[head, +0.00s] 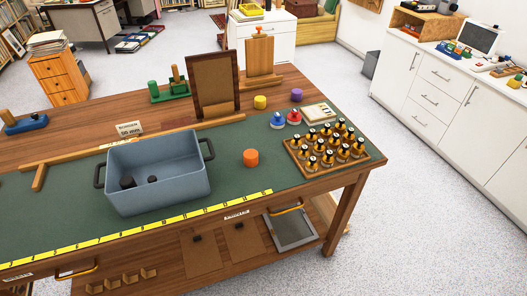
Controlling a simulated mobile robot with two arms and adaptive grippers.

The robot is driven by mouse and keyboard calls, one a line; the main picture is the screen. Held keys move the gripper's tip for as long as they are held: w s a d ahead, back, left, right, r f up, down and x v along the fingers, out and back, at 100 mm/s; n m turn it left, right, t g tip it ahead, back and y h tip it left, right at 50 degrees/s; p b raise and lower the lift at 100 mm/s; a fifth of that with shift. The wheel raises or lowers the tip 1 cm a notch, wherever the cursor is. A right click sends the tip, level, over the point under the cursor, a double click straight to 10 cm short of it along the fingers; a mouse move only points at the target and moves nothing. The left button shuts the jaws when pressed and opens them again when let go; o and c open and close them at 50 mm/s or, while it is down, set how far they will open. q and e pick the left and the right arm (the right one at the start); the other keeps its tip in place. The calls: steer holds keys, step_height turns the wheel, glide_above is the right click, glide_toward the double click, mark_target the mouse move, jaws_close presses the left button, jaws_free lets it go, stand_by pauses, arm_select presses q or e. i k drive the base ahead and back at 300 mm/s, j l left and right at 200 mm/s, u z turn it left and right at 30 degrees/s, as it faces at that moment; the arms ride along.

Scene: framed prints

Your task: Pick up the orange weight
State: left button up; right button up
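The orange weight (250,158) is a short orange cylinder. It stands upright on the green mat (228,172) of the workbench, a little right of the blue-grey bin (160,188) and apart from it. Nothing covers it. A yellow cylinder (260,102) and a purple cylinder (297,95) of similar shape stand farther back. Neither of my grippers shows in the head view.
The bin has black handles and holds two small dark objects. A wooden tray (372,160) of small bottles is to the weight's right. Blue (277,121) and red (294,118) round items stand behind. A yellow measuring tape (130,234) runs along the front edge.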

mark_target(250, 156)
steer(key=i+l+u, duration=0.15)
steer(key=l, duration=0.15)
steer(key=i+l+u, duration=0.2)
steer(key=l+u, duration=0.15)
steer(key=l, duration=0.2)
steer(key=i+l+u, duration=0.15)
steer(key=l, duration=0.2)
